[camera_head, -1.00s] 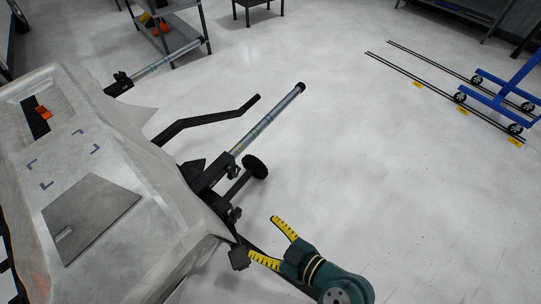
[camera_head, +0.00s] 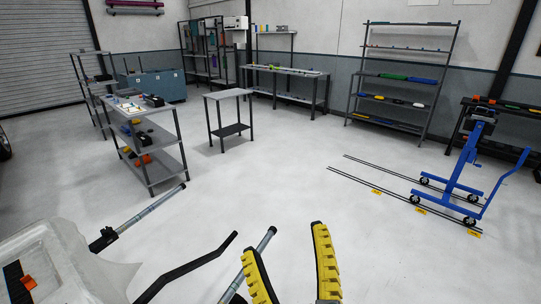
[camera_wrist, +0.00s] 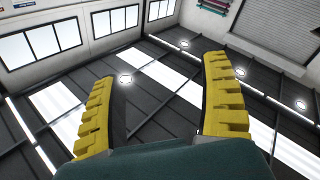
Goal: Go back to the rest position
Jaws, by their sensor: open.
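My gripper (camera_head: 291,270) is at the bottom middle of the head view, its two yellow fingers pointing up and spread apart. Nothing is between them. In the wrist view the open fingers (camera_wrist: 160,105) point toward the dark ceiling with its bright light panels. The rest of my arm is out of the head view. A pale grey covered panel (camera_head: 75,260) on a stand fills the lower left corner, to the left of my gripper and partly cut off.
Metal tubes (camera_head: 152,209) and a bent black bar (camera_head: 190,268) stick out beside the panel. A shelf cart (camera_head: 150,150) and a small table (camera_head: 228,94) stand behind. A blue wheeled frame (camera_head: 455,185) is by floor rails at right. The middle floor is clear.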

